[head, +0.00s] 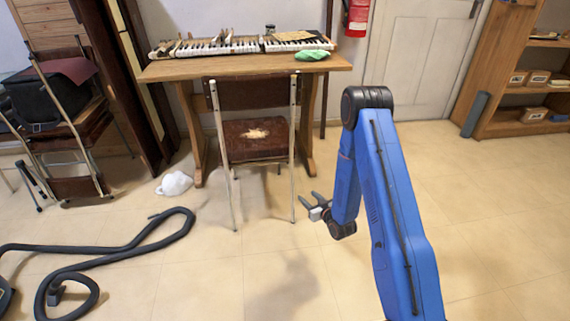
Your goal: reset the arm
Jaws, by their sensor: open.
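My gripper (313,205) hangs at the end of my blue arm, in front of and just right of the wooden chair. Its two dark fingers point left and stand apart, with nothing visible between them. The arm rises from the lower right, bends at a black elbow high in the picture and comes down to the gripper. Piano keys (217,47) lie in a long row on the wooden table (180,70) at the back, well away from the gripper.
A chair (257,138) with a torn seat stands before the table. A green cloth (312,55) lies on the table. Shelves (520,95) stand at right. The right floor is clear.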

